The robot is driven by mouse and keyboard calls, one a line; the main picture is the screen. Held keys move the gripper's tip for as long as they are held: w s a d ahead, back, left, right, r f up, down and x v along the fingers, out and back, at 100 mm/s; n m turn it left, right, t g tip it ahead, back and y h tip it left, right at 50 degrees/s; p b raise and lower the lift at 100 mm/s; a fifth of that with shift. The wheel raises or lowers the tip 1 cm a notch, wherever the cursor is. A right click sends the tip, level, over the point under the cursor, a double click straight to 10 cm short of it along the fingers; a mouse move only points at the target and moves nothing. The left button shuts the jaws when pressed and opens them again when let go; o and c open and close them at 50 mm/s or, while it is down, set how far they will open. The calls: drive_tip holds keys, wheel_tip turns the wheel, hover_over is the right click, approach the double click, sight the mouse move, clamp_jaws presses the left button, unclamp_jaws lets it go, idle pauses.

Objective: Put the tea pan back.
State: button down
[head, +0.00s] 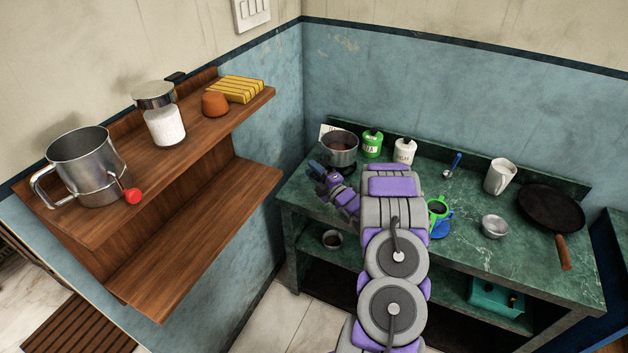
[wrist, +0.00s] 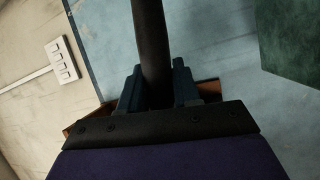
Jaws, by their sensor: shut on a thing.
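The tea pan (head: 340,150) is a small metal pan with brown contents, at the far left end of the green marble counter. My gripper (head: 318,171) is at its near left side. In the wrist view, my gripper's blue fingers (wrist: 157,88) are shut on the pan's dark handle (wrist: 150,45), which runs up out of the picture. The pan's body does not show in that view. I cannot tell whether the pan rests on the counter or is held just above it. My arm hides part of the counter.
Green (head: 372,144) and white (head: 404,151) canisters stand right of the pan. A wooden wall shelf (head: 205,142) at left holds a metal jug (head: 85,165) and jar.

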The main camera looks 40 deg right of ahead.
drive_tip(key=shift+w+f+b, duration=0.1)
drive_tip(key=shift+f+b, duration=0.45)
drive_tip(key=shift+f, duration=1.2)
drive_tip(key=c, duration=0.8)
unclamp_jaws()
